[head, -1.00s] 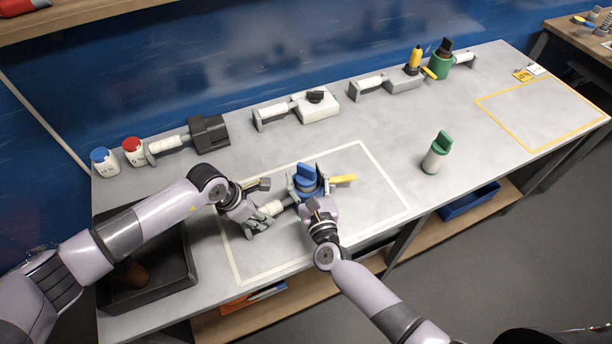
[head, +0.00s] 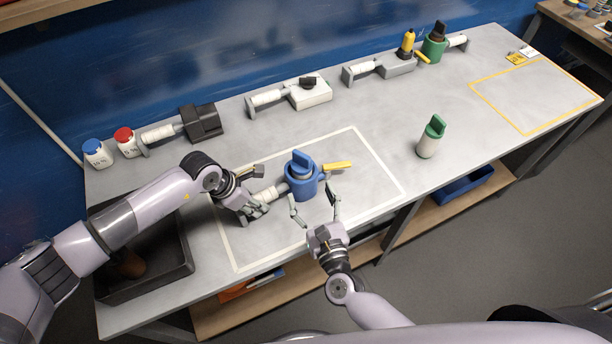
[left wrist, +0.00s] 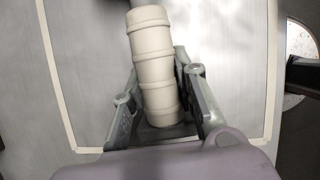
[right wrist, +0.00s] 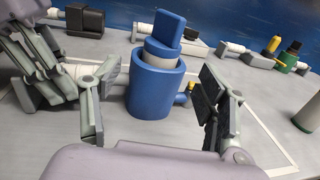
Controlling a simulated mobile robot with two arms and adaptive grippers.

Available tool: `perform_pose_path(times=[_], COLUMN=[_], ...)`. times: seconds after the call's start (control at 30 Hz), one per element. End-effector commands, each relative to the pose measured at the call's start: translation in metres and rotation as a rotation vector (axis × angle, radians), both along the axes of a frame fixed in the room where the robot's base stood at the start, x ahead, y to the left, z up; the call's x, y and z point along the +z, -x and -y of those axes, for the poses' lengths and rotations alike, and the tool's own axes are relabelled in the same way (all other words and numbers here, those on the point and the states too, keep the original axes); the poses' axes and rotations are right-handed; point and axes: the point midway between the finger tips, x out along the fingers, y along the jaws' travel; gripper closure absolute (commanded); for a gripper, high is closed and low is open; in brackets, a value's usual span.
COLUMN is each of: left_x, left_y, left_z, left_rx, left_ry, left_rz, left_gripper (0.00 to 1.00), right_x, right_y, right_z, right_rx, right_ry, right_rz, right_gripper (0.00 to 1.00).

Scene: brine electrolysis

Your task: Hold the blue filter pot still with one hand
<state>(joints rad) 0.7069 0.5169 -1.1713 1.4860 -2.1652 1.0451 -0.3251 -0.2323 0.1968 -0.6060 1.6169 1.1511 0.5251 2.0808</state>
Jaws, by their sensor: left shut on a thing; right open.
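The blue filter pot (head: 301,189) stands upright inside the white outline on the table, with a blue-topped insert in it. It also shows in the right wrist view (right wrist: 152,92). A white ribbed handle (head: 266,194) extends from its left side and a yellow lever (head: 338,166) from its right. My left gripper (head: 256,206) is shut on the ribbed handle, which runs between its fingers in the left wrist view (left wrist: 152,58). My right gripper (head: 315,205) is open and empty in front of the pot, its fingers spread wider than the pot.
A green-topped container (head: 430,138) stands to the right. A black device (head: 201,123), a white device (head: 310,93) and a grey device (head: 392,67) line the back. A dark tray (head: 145,255) lies at the left. The table right of the pot is mostly clear.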

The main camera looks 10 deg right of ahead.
Motion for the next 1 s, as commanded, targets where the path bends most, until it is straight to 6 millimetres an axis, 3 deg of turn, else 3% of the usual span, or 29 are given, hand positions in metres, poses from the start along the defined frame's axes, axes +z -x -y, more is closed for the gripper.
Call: perform_pose_path(times=[0.2,0.5,0.63,0.77,0.87,1.0], left_x=[0.000,0.000,0.000,0.000,0.000,0.000], left_y=[0.000,0.001,0.001,0.001,0.001,0.001], left_z=[0.000,0.000,0.000,0.001,0.001,0.001], left_rx=[-0.003,-0.004,-0.004,-0.005,-0.005,-0.005], left_ry=[-0.001,-0.002,-0.002,-0.002,-0.001,-0.001], left_rz=[0.001,0.000,-0.001,-0.001,0.000,0.000], left_gripper=[1.00,1.00,1.00,1.00,1.00,1.00], right_x=[0.004,0.006,0.009,0.023,0.047,0.092], right_y=[0.020,0.021,0.017,-0.001,-0.027,-0.066], right_z=[0.003,0.003,0.001,-0.011,-0.030,-0.064], right_rx=[0.000,-0.001,0.007,0.061,0.149,0.309], right_ry=[0.001,-0.001,0.002,0.024,0.065,0.163], right_rz=[0.009,0.012,0.019,0.048,0.094,0.180], right_gripper=[0.32,0.32,0.40,0.49,0.56,0.65])
